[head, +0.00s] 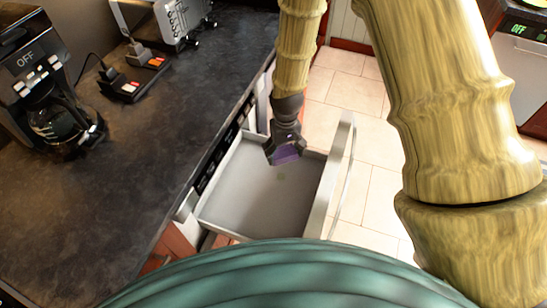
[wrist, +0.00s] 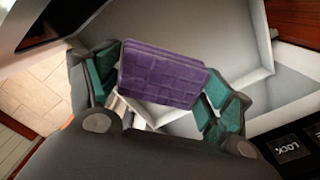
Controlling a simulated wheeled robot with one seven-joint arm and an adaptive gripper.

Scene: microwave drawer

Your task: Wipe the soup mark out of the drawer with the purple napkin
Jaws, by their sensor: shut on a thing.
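The purple napkin (wrist: 163,75) is a folded, quilted pad between the teal finger pads of my gripper (wrist: 160,92). My gripper (head: 284,148) is shut on it. In the head view the napkin (head: 287,154) shows as a small purple patch under the fingers, over the far part of the open drawer (head: 243,204). I cannot tell whether it touches the drawer floor. A faint greenish soup mark (head: 281,176) lies on the grey drawer floor, just nearer than the napkin. The mark cannot be made out in the wrist view.
The drawer front (head: 331,180) stands to the right and its walls surround the floor. The dark counter (head: 150,180) edges it on the left, with a coffee maker (head: 62,118) and a toaster (head: 180,18) on top. Tiled floor is clear beyond the drawer. A control panel (wrist: 300,148) shows at lower right.

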